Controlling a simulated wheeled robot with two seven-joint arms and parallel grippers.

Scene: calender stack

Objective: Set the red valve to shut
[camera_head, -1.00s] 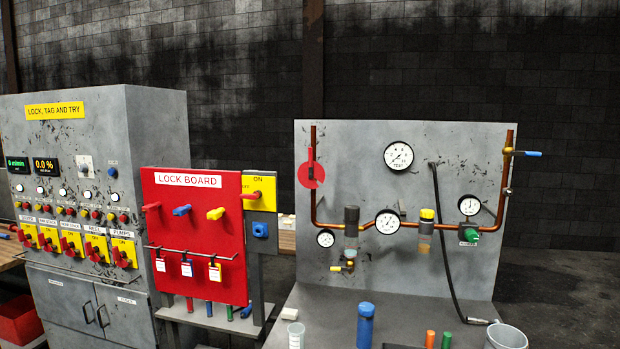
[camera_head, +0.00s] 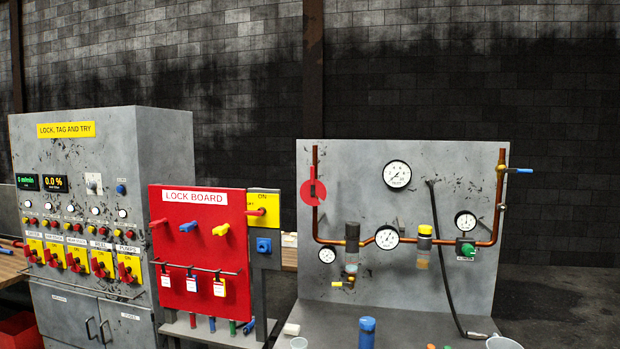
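The red valve (camera_head: 312,190) is on the left vertical copper pipe of the grey panel, near its upper left edge. It shows a red round plate with a red lever that stands upright, in line with the pipe. Neither of my grippers is in the head view, so nothing is seen touching the valve.
The grey panel (camera_head: 400,160) carries gauges, a blue-handled valve (camera_head: 518,171) and a black hose (camera_head: 445,260). A red lock board (camera_head: 190,245) stands to its left, beside a grey control cabinet (camera_head: 160,160). A blue bottle (camera_head: 367,333) and cups stand on the bench below.

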